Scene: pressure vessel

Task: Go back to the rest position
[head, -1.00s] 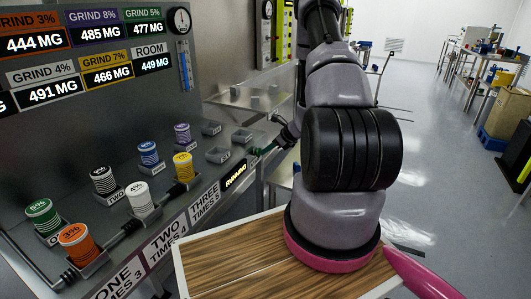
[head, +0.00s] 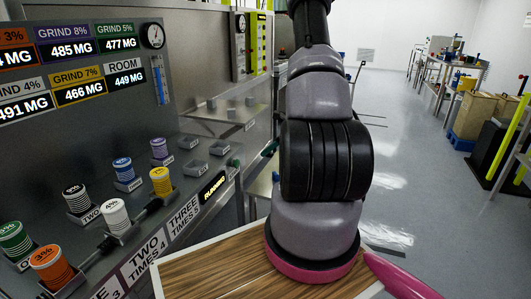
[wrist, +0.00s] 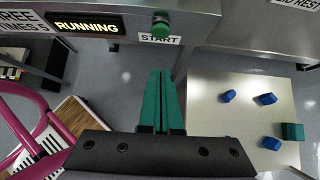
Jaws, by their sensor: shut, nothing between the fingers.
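My gripper (wrist: 161,75) shows in the wrist view as two teal fingers pressed together, with nothing between them. Its tips point at the green START button (wrist: 160,30) on the machine's front edge and stand a little short of it. In the head view my arm hides most of the gripper. The green button (head: 234,163) shows there left of my arm, beside the lit RUNNING sign (head: 214,186). The sign also shows in the wrist view (wrist: 87,24).
The metal machine (head: 120,145) fills the left, with colored labeled canisters (head: 114,214) along its shelf. In the wrist view a pale table (wrist: 225,125) with several blue pieces stands right of the fingers. Open floor (head: 400,120) lies right of my arm in the head view.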

